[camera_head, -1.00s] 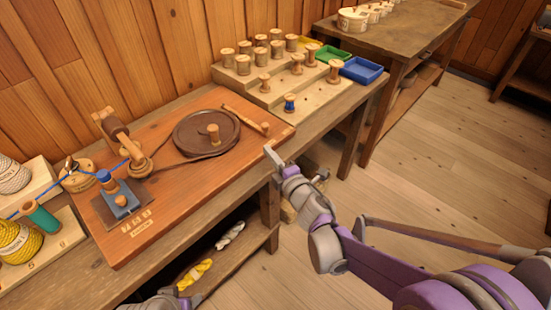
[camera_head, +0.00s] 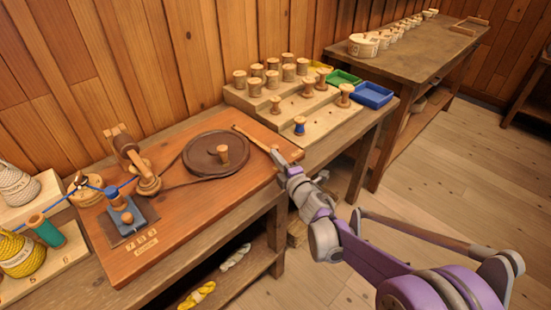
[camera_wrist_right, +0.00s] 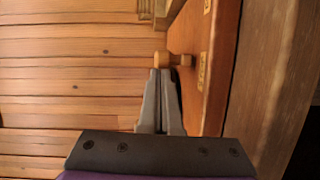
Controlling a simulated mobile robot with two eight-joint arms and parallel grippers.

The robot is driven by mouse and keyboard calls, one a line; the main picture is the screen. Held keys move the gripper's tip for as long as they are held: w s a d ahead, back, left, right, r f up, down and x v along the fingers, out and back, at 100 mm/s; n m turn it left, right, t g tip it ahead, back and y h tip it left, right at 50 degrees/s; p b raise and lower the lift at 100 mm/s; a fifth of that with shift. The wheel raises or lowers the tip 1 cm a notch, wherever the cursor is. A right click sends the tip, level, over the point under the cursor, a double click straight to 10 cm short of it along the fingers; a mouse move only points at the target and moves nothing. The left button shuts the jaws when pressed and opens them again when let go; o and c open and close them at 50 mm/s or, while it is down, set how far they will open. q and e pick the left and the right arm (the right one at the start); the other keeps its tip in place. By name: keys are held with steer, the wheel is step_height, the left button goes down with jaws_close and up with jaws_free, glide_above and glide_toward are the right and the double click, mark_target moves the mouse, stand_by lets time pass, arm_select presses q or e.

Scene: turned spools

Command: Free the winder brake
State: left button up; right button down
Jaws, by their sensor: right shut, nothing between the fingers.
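The winder's wooden board (camera_head: 200,225) lies on the bench. It bears a dark round wheel (camera_head: 200,162) with a wooden knob, a belt and a wooden spindle head (camera_head: 147,183). A slim wooden brake lever (camera_head: 252,137) runs from behind the wheel toward the board's right end. My right gripper (camera_head: 275,154) is shut and empty at the lever's near end, hiding that end in the head view. In the right wrist view my shut fingertips (camera_wrist_right: 160,73) are right beside a wooden peg (camera_wrist_right: 172,59); I cannot tell if they touch. My left gripper is not in view.
A stepped rack (camera_head: 265,105) of wooden spools, one blue-wound (camera_head: 300,125), stands right of the board. Green (camera_head: 344,78) and blue (camera_head: 372,95) trays are beyond it. Yarn and a green spool (camera_head: 45,230) stand at left. The floor at right is clear.

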steer(key=w+d, duration=0.3)
steer(key=w+d+b, duration=0.1)
steer(key=w+d, duration=0.2)
steer(key=shift+d+f, duration=0.1)
steer(key=shift+d, duration=0.2)
steer(key=shift+w+d, duration=0.2)
steer(key=shift+w, duration=0.1)
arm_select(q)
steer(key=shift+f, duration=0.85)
arm_select(e)
steer(key=shift+r, duration=0.2)
steer(key=shift+d, duration=0.1)
steer(key=shift+s, duration=0.1)
